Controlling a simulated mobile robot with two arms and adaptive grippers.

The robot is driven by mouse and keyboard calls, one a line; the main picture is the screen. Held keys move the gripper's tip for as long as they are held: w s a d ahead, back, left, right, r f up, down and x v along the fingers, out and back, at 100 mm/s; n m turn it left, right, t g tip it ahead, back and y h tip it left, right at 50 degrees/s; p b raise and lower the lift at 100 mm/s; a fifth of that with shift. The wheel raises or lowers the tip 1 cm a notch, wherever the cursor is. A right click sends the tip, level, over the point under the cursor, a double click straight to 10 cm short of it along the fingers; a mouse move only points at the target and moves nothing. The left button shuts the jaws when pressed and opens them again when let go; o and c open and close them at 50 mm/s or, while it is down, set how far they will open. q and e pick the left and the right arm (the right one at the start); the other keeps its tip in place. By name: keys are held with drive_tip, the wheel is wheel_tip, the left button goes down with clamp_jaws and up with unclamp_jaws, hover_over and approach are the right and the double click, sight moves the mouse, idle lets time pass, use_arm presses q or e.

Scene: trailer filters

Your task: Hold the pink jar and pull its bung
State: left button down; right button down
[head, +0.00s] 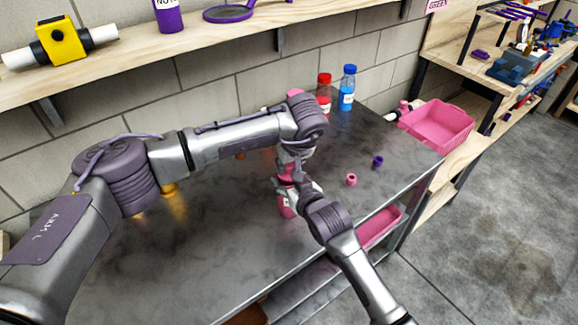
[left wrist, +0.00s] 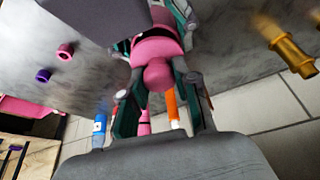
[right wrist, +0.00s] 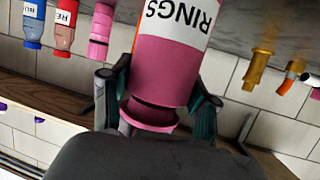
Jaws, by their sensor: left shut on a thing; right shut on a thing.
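The pink jar (head: 286,208) with a white label stands upright on the dark table, partly hidden by my arms. The label reads RINGS, upside down, in the right wrist view (right wrist: 160,78). My right gripper (right wrist: 158,105) is shut on the jar near its upper end. My left gripper (left wrist: 160,92) comes from above and is shut on the round pink bung (left wrist: 158,75) at the jar's top. A dark line shows below a pink rim in the right wrist view; I cannot tell whether the bung is loose.
A red bottle (head: 324,90) and a blue bottle (head: 347,90) stand at the back. A pink ring (head: 351,180) and a purple ring (head: 377,162) lie right of the jar. A pink basket (head: 440,122) is at the right. The wall shelf (head: 200,50) runs behind my left arm.

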use_arm(q)
drive_tip(key=shift+r, duration=0.1)
drive_tip(key=shift+r, duration=2)
use_arm(e)
drive_tip(key=shift+c, duration=1.1)
unclamp_jaws()
